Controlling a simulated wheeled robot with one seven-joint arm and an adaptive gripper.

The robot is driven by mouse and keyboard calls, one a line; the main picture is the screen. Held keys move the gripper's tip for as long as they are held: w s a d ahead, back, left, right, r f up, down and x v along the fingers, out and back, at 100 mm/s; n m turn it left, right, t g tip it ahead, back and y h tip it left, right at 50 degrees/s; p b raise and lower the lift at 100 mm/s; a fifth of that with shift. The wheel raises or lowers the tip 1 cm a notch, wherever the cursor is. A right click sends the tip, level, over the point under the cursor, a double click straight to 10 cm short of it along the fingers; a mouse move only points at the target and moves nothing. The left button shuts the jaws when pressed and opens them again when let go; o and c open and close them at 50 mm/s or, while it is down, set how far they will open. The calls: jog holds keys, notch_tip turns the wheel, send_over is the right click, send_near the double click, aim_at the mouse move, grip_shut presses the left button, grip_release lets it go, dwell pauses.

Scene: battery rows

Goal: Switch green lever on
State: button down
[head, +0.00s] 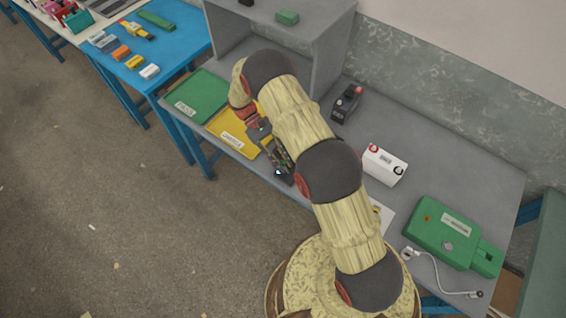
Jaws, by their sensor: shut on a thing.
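My gripper (281,172) is at the front edge of the grey table, just right of the yellow tray, pointing down. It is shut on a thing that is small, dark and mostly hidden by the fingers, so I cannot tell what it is. A green box (440,228) with a white label and a round knob lies at the table's right end. A narrower green part (487,258) sticks out of its right side. I cannot make out a green lever for sure, nor its position.
A white battery (383,167) with red and black terminals stands right of my arm. A black device (346,103) with a red top stands behind. Green (196,96) and yellow (232,122) trays lie left. A white cable (437,275) lies front right. A blue table (160,50) holds several small blocks.

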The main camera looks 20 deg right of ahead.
jog(key=shift+f, duration=0.1)
jog(key=c, duration=1.6)
grip_release()
jog(key=shift+c, duration=0.2)
jog(key=shift+w, duration=0.1)
jog(key=v, duration=1.2)
jog(key=shift+a+f, duration=0.1)
jog(key=shift+f, duration=0.05)
